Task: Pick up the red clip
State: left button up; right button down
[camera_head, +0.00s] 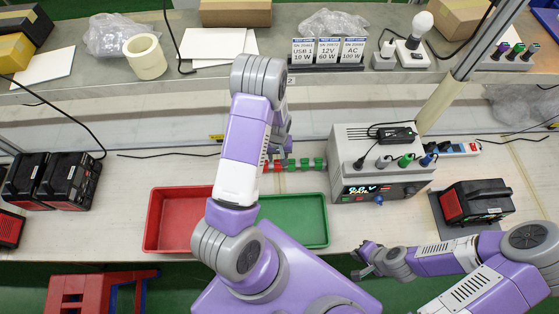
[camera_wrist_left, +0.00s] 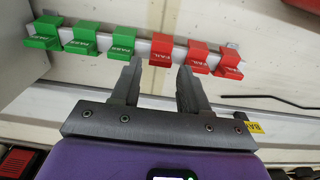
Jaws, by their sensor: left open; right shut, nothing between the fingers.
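Several clips sit in a row on a rail. In the left wrist view three red clips marked FAIL (camera_wrist_left: 165,51) are on the right, and three green clips marked PASS (camera_wrist_left: 83,37) are on the left. The row also shows in the head view, where green clips (camera_head: 305,164) are clear and the red clips are partly hidden by my arm. My left gripper (camera_wrist_left: 158,70) is open, its fingertips just short of the leftmost red clip, which lies beyond the gap between them. Contact cannot be told. My right gripper (camera_head: 362,262) is shut and empty near the table's front edge.
A red tray (camera_head: 152,220) and a green tray (camera_head: 318,240) lie below my left arm. A power supply box (camera_head: 352,155) stands right of the clips. Black-red battery packs (camera_head: 62,180) stand left, another (camera_head: 475,201) right. A shelf (camera_head: 150,88) runs behind.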

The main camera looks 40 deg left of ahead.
aim_at(278, 161)
pick_arm(q)
notch_tip(278, 161, down, 4)
jog(key=shift+a+f, duration=0.1)
jog(key=shift+a, duration=0.05)
jog(key=shift+c, duration=0.4)
jog(key=c, duration=0.7)
